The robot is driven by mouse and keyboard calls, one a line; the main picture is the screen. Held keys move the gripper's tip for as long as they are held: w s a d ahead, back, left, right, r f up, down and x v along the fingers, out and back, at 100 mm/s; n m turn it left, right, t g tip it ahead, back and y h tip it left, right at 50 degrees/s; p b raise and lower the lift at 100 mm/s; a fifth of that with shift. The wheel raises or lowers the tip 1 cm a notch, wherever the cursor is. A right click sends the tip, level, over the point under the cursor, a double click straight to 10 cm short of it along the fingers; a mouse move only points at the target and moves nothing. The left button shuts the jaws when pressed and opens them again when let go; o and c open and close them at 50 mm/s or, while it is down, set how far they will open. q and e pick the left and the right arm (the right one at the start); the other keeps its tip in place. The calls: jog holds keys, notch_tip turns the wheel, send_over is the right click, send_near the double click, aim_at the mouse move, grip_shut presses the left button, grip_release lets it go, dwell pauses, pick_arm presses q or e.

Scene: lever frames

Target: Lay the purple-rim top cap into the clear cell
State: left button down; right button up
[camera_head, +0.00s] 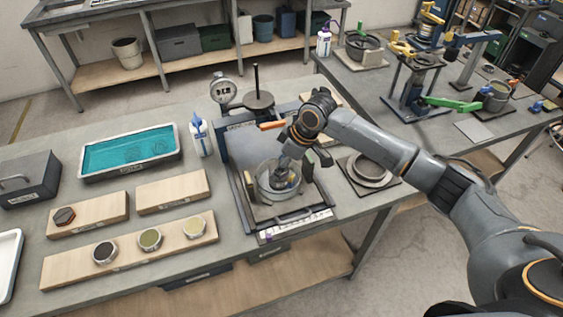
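The clear cell (267,195) is a round, see-through walled ring inside the lever frame on the bench. My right gripper (286,178) reaches down into the cell's opening from above. Its fingertips are small and partly hidden by the cell wall and my wrist, so I cannot tell whether they are shut. A small bluish and yellow spot shows beside the fingers, but I cannot make out a purple-rim top cap there. My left gripper is not in view.
Three round pieces, dark (104,252), olive (150,240) and cream (195,226), sit on a wooden board. A teal-filled tray (128,153) and a white bottle (200,136) stand behind. The dial gauge (222,90) and upright rod (257,80) rise near my arm.

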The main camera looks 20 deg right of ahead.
jog(key=o, duration=1.5)
